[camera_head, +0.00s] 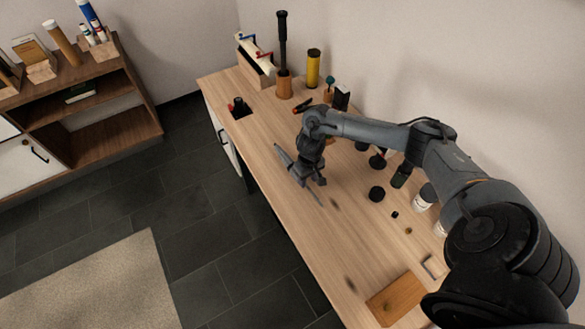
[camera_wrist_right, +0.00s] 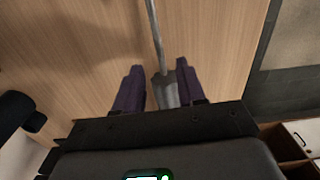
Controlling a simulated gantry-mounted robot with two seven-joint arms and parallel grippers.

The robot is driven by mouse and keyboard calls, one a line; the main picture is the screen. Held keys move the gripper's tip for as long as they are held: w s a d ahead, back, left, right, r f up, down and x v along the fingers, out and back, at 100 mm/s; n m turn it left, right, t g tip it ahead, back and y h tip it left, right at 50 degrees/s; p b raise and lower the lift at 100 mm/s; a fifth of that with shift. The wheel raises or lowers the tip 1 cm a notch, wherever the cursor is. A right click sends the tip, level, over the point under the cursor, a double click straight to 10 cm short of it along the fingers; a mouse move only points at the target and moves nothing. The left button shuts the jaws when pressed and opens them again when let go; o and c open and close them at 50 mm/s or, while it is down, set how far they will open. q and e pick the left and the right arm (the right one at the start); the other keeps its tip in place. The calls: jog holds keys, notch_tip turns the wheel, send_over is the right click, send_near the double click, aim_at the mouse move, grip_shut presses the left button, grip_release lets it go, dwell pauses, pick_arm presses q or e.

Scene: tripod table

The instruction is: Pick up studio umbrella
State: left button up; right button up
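The studio umbrella appears to be the slim folded grey thing (camera_head: 284,158) with a thin metal shaft, lying on the wooden table under my right gripper (camera_head: 312,178). In the right wrist view, the umbrella's grey body (camera_wrist_right: 165,92) and thin shaft run between the two dark fingers of my right gripper (camera_wrist_right: 158,72). The fingers are apart. There is a clear gap to the left finger and a smaller one to the right finger. The umbrella's middle is hidden by the gripper in the head view. My left gripper is not in view.
The wooden table (camera_head: 262,155) stands along a wall. A tall black item in a wooden holder (camera_head: 284,88), a yellow cylinder (camera_head: 313,68) and a box of rolls (camera_head: 255,62) are at its far end. Small dark items line the wall side. A wooden board (camera_head: 396,298) lies near the front.

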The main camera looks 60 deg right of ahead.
aim_at(307, 186)
jog(key=shift+s+a+f+b, duration=0.15)
jog(key=shift+f+b, duration=0.2)
jog(key=shift+f, duration=1.5)
grip_shut()
